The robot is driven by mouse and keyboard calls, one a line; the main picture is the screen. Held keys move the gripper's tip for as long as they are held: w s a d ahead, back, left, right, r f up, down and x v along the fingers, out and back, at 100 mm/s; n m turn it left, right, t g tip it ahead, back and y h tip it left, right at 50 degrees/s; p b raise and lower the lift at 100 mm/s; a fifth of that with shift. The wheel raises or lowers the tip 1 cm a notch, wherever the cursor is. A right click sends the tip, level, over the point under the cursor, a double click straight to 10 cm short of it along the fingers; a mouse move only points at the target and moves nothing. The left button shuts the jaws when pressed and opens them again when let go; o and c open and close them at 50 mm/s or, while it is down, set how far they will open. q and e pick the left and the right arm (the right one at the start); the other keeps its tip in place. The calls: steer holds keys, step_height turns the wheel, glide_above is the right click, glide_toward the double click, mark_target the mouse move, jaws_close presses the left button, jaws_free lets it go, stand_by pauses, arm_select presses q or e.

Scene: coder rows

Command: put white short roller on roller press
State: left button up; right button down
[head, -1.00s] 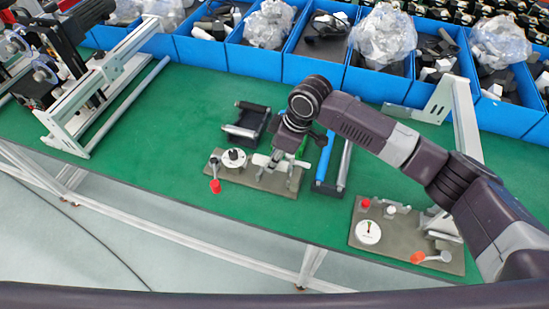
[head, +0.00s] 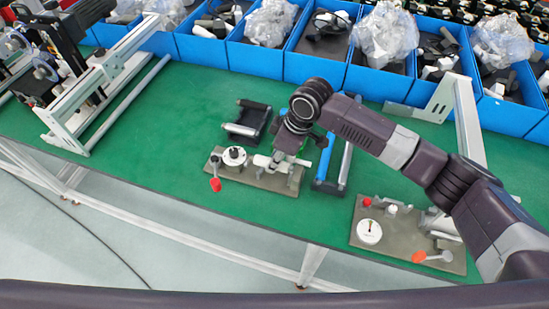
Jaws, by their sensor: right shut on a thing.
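The roller press (head: 237,175) is a grey-brown plate on the green table. It carries a white dial with a black knob and a red-tipped crank. My right gripper (head: 278,160) points down over the right part of this plate. Its fingers are mostly hidden by its own body and wrist. It is shut on a white piece, seemingly the white short roller (head: 262,161), which shows just left of the fingers, low over the plate. I cannot tell whether the roller touches the press's seat. My left gripper is not in view.
A black roller frame (head: 247,121) stands behind the press. A blue-and-white roller stand (head: 330,187) is close to its right. A second plate with dial (head: 369,231) lies at the right. Blue bins (head: 258,61) line the back. The table's left middle is clear.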

steer(key=shift+f, duration=0.1)
steer(key=shift+f, duration=0.65)
steer(key=shift+f, duration=0.1)
stand_by(0.3)
steer(key=shift+f, duration=0.25)
steer(key=shift+f, duration=0.15)
steer(key=shift+f, duration=0.3)
stand_by(0.3)
steer(key=shift+f, duration=0.1)
stand_by(0.3)
steer(key=c, duration=1.6)
jaws_free()
